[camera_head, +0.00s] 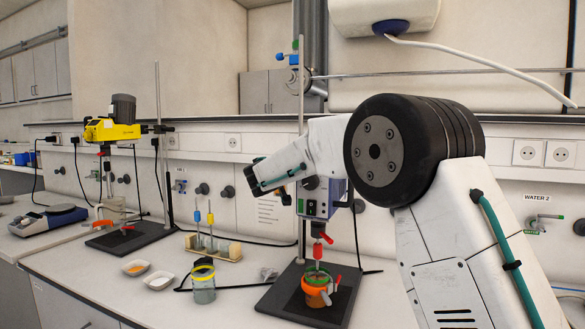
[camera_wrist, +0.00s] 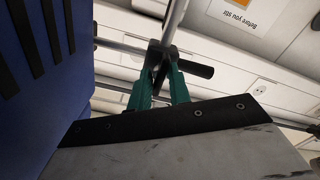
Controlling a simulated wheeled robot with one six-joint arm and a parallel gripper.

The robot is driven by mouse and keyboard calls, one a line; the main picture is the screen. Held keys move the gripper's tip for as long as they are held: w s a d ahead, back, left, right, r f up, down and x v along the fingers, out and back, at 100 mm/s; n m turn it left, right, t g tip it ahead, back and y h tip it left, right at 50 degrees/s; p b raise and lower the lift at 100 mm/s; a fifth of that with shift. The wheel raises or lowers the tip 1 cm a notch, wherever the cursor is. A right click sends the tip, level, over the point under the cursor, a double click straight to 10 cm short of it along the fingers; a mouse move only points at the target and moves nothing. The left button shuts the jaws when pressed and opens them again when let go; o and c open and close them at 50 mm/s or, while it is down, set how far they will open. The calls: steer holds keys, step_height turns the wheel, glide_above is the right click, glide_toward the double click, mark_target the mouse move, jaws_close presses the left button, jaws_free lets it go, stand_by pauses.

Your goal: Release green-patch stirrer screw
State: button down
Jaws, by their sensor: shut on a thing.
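The stirrer with a blue-grey housing (camera_head: 312,201) hangs on an upright rod (camera_head: 301,90) above an orange pot with a green band (camera_head: 317,283). In the wrist view the blue housing (camera_wrist: 40,70) fills the left side. My gripper (camera_wrist: 161,82) has its two teal fingers closed on a black clamp screw (camera_wrist: 197,68) beside the metal rod (camera_wrist: 174,22). The fingers hide part of the screw. In the head view my wrist is by the stirrer's top, and the fingertips' hold is not clear there.
A second stirrer, yellow (camera_head: 112,130), stands at the left on a black base. Between them are a rack with coloured-top tubes (camera_head: 213,246), a yellow-rimmed jar (camera_head: 203,289) and two small dishes (camera_head: 158,280). The wall with sockets is close behind.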

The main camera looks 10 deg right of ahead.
steer(key=shift+n, duration=0.6)
steer(key=c, duration=1.3)
jaws_free()
steer(key=shift+a, duration=0.1)
steer(key=shift+o, duration=0.2)
steer(key=shift+s, duration=0.1)
steer(key=v, duration=0.7)
steer(key=shift+s+a, duration=0.2)
